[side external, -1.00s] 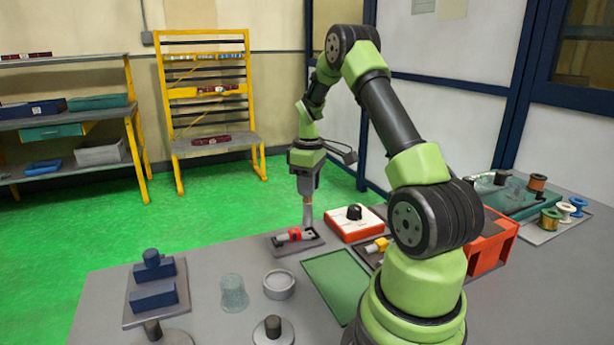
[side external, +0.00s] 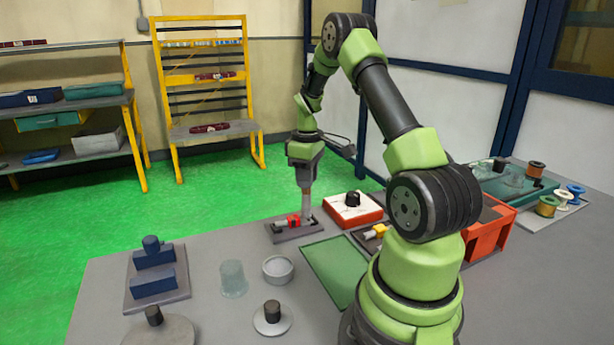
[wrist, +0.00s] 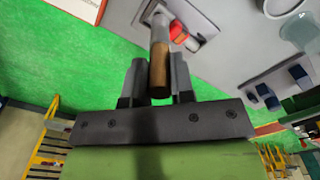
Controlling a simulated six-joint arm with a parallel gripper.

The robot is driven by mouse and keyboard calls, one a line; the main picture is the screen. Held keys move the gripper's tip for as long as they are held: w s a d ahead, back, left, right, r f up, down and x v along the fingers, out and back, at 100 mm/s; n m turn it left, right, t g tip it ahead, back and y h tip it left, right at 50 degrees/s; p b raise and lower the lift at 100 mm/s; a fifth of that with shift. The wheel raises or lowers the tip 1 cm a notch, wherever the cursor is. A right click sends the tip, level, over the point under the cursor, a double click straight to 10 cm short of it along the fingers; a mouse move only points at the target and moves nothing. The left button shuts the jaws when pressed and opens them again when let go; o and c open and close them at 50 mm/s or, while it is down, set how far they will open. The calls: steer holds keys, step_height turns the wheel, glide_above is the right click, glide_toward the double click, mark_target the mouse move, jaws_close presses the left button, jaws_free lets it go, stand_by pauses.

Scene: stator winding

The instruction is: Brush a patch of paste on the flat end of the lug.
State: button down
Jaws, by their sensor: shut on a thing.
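My gripper (side external: 306,183) points down, shut on an upright brush (side external: 307,202). In the wrist view the brown brush handle (wrist: 159,72) stands between the two fingers of my gripper (wrist: 157,75), with a grey part beyond it. Below is a small dark plate (side external: 281,236) carrying a red-collared piece (side external: 293,221), which seems to be the lug. The red collar (wrist: 178,32) also shows in the wrist view. The brush tip is at the piece's right end; contact cannot be told. The flat end is largely hidden by the brush, and no paste patch can be made out.
A red and white box with a black knob (side external: 353,206) stands just right of the plate. A green mat (side external: 335,270), a grey round dish (side external: 278,269), a clear cup (side external: 233,278) and blue blocks (side external: 153,284) lie nearer the front.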

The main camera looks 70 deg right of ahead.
steer(key=shift+f, duration=0.65)
stand_by(0.6)
steer(key=shift+s+a+r, duration=0.1)
steer(key=shift+s+a, duration=0.05)
steer(key=shift+w+d, duration=0.25)
steer(key=shift+d, duration=0.05)
steer(key=shift+s+a, duration=0.25)
steer(key=shift+a, duration=0.05)
stand_by(1.9)
steer(key=shift+w+d, duration=0.25)
steer(key=shift+s+a, duration=0.1)
stand_by(0.3)
steer(key=shift+r, duration=0.1)
steer(key=shift+r, duration=3.4)
